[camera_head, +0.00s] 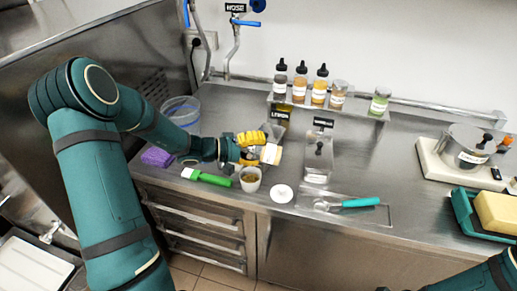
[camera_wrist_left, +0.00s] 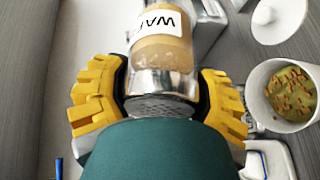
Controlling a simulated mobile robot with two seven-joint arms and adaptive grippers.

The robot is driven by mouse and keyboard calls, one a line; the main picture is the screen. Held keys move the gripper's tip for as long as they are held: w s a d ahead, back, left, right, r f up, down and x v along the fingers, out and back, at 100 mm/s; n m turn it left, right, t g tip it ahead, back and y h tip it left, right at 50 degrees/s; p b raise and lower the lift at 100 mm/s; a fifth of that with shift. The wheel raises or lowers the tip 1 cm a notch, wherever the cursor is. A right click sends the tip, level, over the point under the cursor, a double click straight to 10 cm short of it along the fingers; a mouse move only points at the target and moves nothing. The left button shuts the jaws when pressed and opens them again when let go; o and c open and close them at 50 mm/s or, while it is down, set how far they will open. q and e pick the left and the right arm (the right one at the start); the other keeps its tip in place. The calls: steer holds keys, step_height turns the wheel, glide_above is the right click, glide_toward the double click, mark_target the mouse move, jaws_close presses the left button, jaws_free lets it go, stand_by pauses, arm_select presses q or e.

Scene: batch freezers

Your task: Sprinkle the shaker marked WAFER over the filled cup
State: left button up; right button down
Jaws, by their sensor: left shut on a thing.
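My left gripper (camera_head: 249,146) is shut on the shaker marked WAFER (camera_head: 270,154), just behind and above the filled cup (camera_head: 250,179). In the left wrist view the yellow fingers (camera_wrist_left: 163,100) close on both sides of the shaker (camera_wrist_left: 160,52). Its label partly shows, reading "WAF", and its perforated metal cap faces the camera. The shaker looks tilted. The cup is white and stands upright on the counter. My right gripper is out of view.
A green-handled spatula (camera_head: 207,177) lies left of the cup, a white lid (camera_head: 282,193) right of it. Behind stand metal bins with a LEMON sign (camera_head: 280,115). A teal-handled scoop (camera_head: 347,203) lies in a tray. Bottles (camera_head: 300,82) line the back shelf.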

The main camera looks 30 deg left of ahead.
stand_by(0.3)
arm_select(q)
steer(key=shift+r+m+g+y+p, duration=0.4)
steer(key=shift+r+g+y+p, duration=0.35)
steer(key=shift+r+y, duration=0.35)
steer(key=shift+r+g+y+p, duration=0.45)
steer(key=shift+y+p, duration=0.25)
steer(key=shift+p, duration=0.05)
